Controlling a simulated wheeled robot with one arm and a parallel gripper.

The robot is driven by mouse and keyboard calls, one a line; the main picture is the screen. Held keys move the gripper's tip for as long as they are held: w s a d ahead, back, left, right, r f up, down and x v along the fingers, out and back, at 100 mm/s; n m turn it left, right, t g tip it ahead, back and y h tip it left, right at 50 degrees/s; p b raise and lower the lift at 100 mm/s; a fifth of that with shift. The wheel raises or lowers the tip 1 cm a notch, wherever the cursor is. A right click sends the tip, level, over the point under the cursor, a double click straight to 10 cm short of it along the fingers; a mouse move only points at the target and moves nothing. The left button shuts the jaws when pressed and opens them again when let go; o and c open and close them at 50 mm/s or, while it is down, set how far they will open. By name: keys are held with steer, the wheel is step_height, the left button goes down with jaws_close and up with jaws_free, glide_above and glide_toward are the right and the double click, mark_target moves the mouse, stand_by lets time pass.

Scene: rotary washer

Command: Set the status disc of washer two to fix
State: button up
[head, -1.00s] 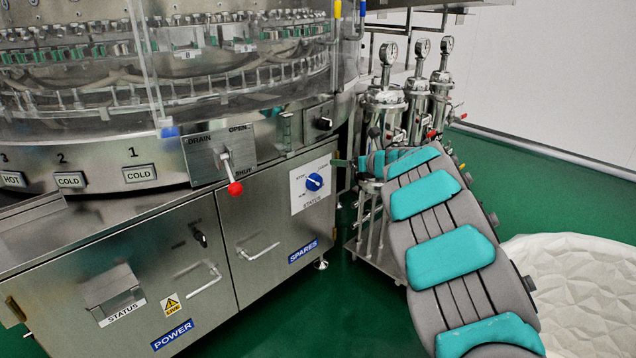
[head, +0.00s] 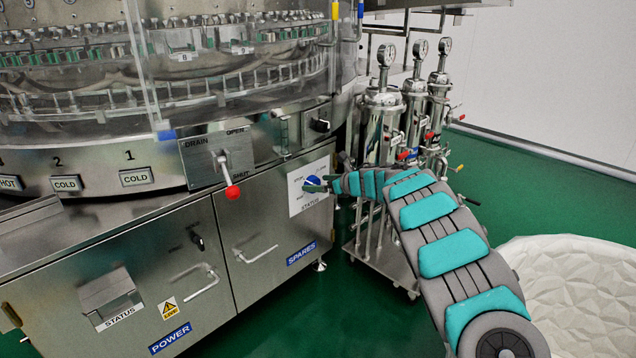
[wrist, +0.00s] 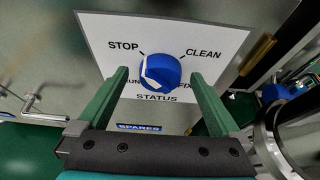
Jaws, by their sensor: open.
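A blue status knob (wrist: 160,72) sits on a white STATUS plate (wrist: 110,35) marked STOP, CLEAN and FIX, with a partly hidden label ending in "UN" at lower left. A white mark shows on the knob's left side, near STOP; its exact pointing is hard to tell. My gripper (wrist: 160,85) is open, with one green finger to each side of the knob's lower part. I cannot tell whether they touch it. In the head view my gripper (head: 318,184) reaches the plate (head: 300,204) from the right and partly covers the knob (head: 311,182).
A red-tipped drain lever (head: 231,178) stands out left of the plate. Door handles (head: 258,254) project below. Steel filter housings with gauges (head: 385,110) stand close behind my arm. Green floor is open in front.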

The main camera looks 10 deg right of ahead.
steer(key=shift+w+a+f, duration=0.15)
steer(key=shift+w+a, duration=0.1)
steer(key=shift+w, duration=0.1)
steer(key=shift+c, duration=0.2)
steer(key=c, duration=1.3)
steer(key=shift+p, duration=0.35)
